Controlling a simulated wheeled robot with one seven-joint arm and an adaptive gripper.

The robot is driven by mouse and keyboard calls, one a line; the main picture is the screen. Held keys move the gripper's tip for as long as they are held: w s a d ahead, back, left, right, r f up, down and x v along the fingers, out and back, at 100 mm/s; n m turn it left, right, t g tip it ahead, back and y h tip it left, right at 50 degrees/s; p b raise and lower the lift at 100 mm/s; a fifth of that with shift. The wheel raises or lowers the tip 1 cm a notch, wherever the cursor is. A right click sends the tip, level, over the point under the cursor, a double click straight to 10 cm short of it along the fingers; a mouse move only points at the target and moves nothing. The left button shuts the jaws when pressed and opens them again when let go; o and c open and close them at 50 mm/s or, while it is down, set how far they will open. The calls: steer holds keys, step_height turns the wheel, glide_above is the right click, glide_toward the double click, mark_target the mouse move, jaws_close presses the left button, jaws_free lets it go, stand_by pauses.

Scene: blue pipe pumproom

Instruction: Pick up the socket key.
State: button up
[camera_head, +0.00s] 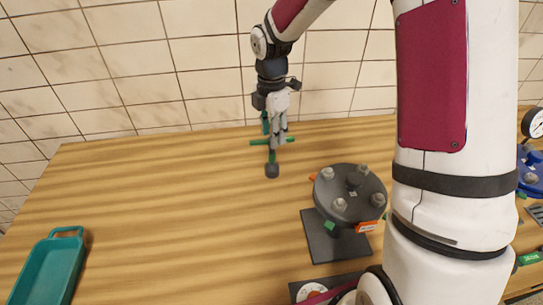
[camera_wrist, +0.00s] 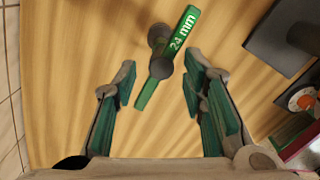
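The socket key (camera_head: 272,157) has a green cross bar and a dark socket end, and stands on the wooden table toward the back wall. In the wrist view its green bar (camera_wrist: 181,38) reads "24 mm" and crosses a dark round hub; I cannot tell if the key is exactly upright. My gripper (camera_head: 278,132) is above and around the bar's level in the head view, and hides part of the key. In the wrist view my gripper (camera_wrist: 160,78) is open, with teal finger pads spread on both sides of the bar's near end. No contact with the key shows.
A dark round flange with bolts (camera_head: 349,190) stands on a dark plate (camera_head: 320,240) to the right of the key. A teal tray (camera_head: 50,268) lies at the lower left. A blue flanged part (camera_head: 530,165) and a gauge (camera_head: 534,123) are far right. The table's left middle is clear.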

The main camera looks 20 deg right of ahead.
mark_target(272, 162)
steer(key=shift+s+f, duration=0.1)
steer(key=shift+f, duration=3.75)
jaws_close()
